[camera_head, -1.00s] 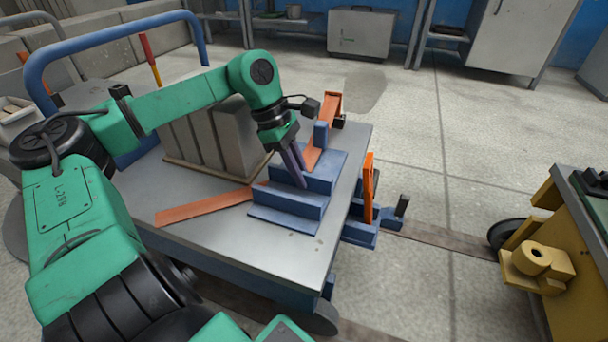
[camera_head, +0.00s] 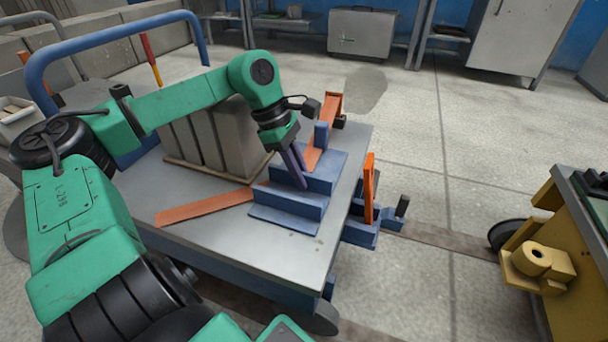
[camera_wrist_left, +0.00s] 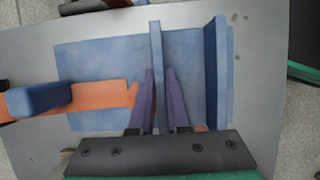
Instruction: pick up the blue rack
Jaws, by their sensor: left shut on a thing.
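The blue rack (camera_head: 286,218) sits on the grey top of a cart (camera_head: 305,250), near its right side. It has a flat base with upright plates, and an orange strip (camera_head: 205,206) crosses it. My left gripper (camera_head: 301,182) reaches down into the rack from above. In the left wrist view, its two purple fingers (camera_wrist_left: 157,75) are on either side of the rack's middle upright plate (camera_wrist_left: 156,45), shut on it. The base of the rack (camera_wrist_left: 100,52) looks flat on the cart top. My right gripper is not in view.
Grey blocks (camera_head: 215,140) stand on the cart just behind and left of the rack. An orange upright (camera_head: 369,188) rises at the cart's right edge. A yellow machine (camera_head: 540,262) stands at the far right, with open floor between.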

